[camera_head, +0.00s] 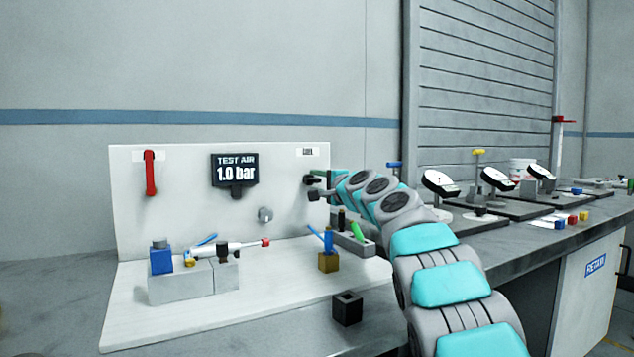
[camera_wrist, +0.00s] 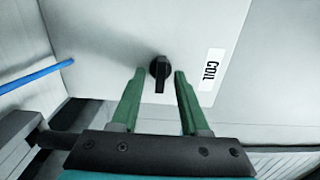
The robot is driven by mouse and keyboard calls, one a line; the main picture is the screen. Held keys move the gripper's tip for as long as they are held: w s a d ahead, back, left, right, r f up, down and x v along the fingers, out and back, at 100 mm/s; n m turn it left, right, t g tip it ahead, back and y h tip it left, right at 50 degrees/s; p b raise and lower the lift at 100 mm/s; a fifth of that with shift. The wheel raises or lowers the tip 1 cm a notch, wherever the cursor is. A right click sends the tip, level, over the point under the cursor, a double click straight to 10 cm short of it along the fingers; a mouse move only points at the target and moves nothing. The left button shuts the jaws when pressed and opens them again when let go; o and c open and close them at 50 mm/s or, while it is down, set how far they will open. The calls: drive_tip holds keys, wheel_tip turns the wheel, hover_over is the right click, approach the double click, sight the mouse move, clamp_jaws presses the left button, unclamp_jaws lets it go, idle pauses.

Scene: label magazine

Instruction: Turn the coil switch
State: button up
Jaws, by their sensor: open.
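The coil switch (camera_wrist: 160,68) is a black knob with a bar-shaped handle on the pale panel, beside a white COIL label (camera_wrist: 211,70) in the wrist view. The handle points toward the bottom of the wrist view. My gripper (camera_wrist: 159,76) is open, its two green fingers on either side of the knob, with a visible gap on each side. In the head view the switch (camera_head: 308,180) is a small dark shape below the label (camera_head: 308,151), and my gripper, at the panel's right side, partly hides that area.
A red lever (camera_head: 150,173) and a display (camera_head: 235,170) reading 1.0 bar are on the panel. Dial gauges (camera_head: 440,184) stand at right.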

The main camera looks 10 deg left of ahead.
drive_tip(key=shift+c, duration=0.3)
clamp_jaws()
drive_tip(key=shift+f+n+b, duration=0.1)
drive_tip(key=shift+n+b, duration=0.25)
drive_tip(key=shift+n, duration=0.05)
drive_tip(key=shift+n+b, duration=2.35)
drive_tip(key=shift+n, duration=1.65)
